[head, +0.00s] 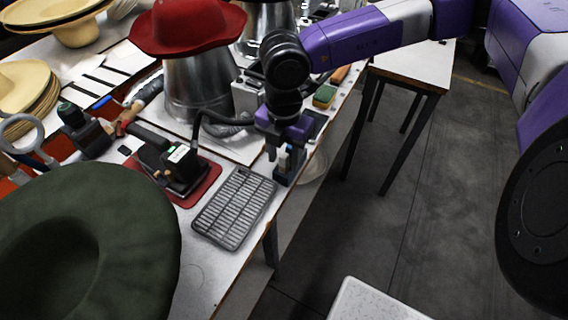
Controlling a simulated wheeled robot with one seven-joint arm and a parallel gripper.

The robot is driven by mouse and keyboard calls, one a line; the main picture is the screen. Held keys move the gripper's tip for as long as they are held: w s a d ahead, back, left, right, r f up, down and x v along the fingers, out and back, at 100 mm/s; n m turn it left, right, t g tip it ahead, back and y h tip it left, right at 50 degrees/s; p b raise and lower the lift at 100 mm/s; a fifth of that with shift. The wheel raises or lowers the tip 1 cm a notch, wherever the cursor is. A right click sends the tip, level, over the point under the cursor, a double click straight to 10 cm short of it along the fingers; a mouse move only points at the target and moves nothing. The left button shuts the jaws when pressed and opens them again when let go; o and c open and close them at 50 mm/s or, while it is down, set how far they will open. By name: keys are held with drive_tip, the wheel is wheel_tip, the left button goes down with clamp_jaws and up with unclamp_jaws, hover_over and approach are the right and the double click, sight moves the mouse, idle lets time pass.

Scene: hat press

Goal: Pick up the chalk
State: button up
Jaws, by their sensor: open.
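My gripper (284,158) points down over the right edge of the white worktable (200,262), just beyond the far right corner of a grey wire rack. Its jaws are apart. A small pale and bluish shape shows at the fingers, but I cannot tell whether it is part of the gripper or a separate thing. I cannot make out the chalk for certain; it may be hidden behind the fingers or too small to see.
The grey wire rack (236,208) lies near the table edge. A black iron (180,168) stands on a red mat (212,176). A red hat (188,24) sits on a metal form. A green sponge (324,96) lies behind my gripper. A dark green hat (130,240) fills the lower left.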

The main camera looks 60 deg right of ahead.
drive_tip(key=shift+f, duration=0.25)
clamp_jaws()
drive_tip(key=shift+r, duration=0.1)
wheel_tip(320, 180, up, 20)
idle(0.7)
